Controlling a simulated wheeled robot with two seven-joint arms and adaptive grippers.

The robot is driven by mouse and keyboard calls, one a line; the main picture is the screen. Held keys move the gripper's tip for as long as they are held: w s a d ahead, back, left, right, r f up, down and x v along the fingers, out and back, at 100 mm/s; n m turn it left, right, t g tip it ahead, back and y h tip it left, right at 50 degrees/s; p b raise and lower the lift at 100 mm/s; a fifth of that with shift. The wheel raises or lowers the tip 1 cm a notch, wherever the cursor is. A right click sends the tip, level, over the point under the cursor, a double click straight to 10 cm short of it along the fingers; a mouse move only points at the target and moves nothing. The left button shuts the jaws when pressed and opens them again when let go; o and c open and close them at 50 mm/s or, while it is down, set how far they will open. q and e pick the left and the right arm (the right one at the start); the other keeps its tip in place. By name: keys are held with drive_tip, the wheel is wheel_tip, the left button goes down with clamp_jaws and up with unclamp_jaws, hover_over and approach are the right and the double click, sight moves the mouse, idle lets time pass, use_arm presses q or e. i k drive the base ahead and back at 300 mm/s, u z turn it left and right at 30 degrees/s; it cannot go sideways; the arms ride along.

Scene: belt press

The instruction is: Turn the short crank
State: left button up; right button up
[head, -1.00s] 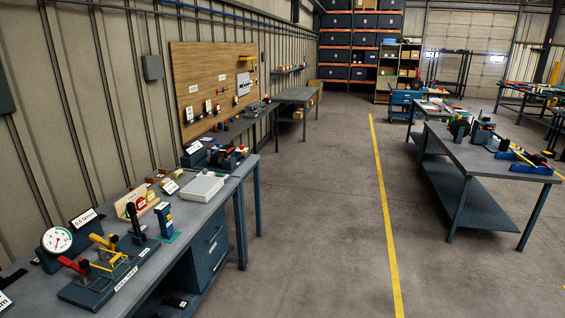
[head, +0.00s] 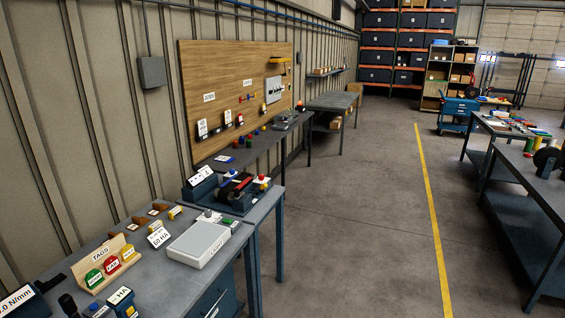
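I cannot make out a short crank for certain in the head view. A dark blue device (head: 238,192) with red, yellow and black parts stands at the far right corner of the near left bench (head: 150,262), with a white label card (head: 201,175) beside it. Its small parts are too small to tell apart. Neither of my grippers is in view.
A white flat box (head: 198,244) and a TAGS holder (head: 104,266) stand on the near bench. A pegboard (head: 237,90) hangs behind a second bench (head: 262,148). Dark tables (head: 535,195) stand at the right. The aisle floor by the yellow line (head: 434,220) is clear.

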sight(238, 195)
drive_tip(key=u, duration=0.3)
drive_tip(key=i, duration=1.95)
drive_tip(key=u, duration=0.3)
